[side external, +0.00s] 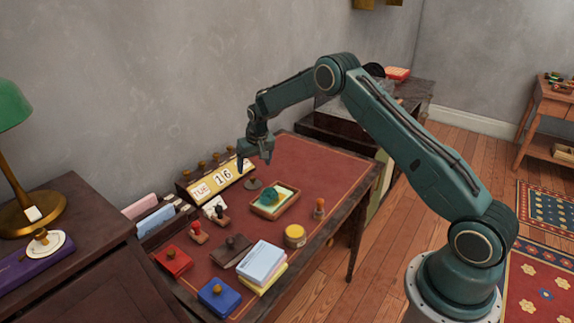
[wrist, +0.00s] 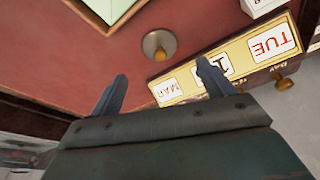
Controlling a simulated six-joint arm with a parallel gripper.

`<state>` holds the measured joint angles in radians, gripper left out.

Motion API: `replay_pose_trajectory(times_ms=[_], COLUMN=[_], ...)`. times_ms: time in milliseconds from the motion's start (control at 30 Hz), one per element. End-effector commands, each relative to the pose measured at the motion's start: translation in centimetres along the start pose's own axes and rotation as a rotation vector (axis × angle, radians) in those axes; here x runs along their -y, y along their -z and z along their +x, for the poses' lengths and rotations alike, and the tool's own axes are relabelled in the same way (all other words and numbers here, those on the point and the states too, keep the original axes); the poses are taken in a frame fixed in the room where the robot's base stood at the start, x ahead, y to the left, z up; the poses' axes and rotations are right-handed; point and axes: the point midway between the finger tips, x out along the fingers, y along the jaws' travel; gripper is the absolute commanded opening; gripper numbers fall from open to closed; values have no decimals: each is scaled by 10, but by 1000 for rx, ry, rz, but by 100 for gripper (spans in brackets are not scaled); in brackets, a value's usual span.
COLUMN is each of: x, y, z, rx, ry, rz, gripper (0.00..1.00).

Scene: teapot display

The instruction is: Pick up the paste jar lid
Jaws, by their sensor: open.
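The paste jar lid appears to be the small round grey disc with a brass knob (side external: 253,184), lying on the red desk top beside the calendar. It also shows in the wrist view (wrist: 159,45), knob up, just past my fingertips and between their lines. My gripper (side external: 254,163) is above the lid, open and empty, pointing down. In the wrist view its two fingers (wrist: 162,72) are spread apart and do not touch the lid. A yellow jar (side external: 295,237), likely the paste jar, stands nearer the desk's front edge.
A yellow calendar block (side external: 221,179) with brass knobs stands close beside the lid. A wooden tray (side external: 258,212) with a teal object is on its other side. Stamps, ink pads and a stack of paper pads (side external: 261,261) fill the near end. The far desk top (side external: 325,160) is clear.

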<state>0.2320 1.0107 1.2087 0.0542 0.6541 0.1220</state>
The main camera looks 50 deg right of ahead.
Motion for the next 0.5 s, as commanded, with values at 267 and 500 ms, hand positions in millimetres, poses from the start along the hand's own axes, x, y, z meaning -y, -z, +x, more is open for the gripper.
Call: replay_pose_trajectory(times_ms=[267,500], x=[0,0], y=[0,0], z=[26,28], rx=[1,0], ry=[0,0], rz=[0,0], gripper=[81,81])
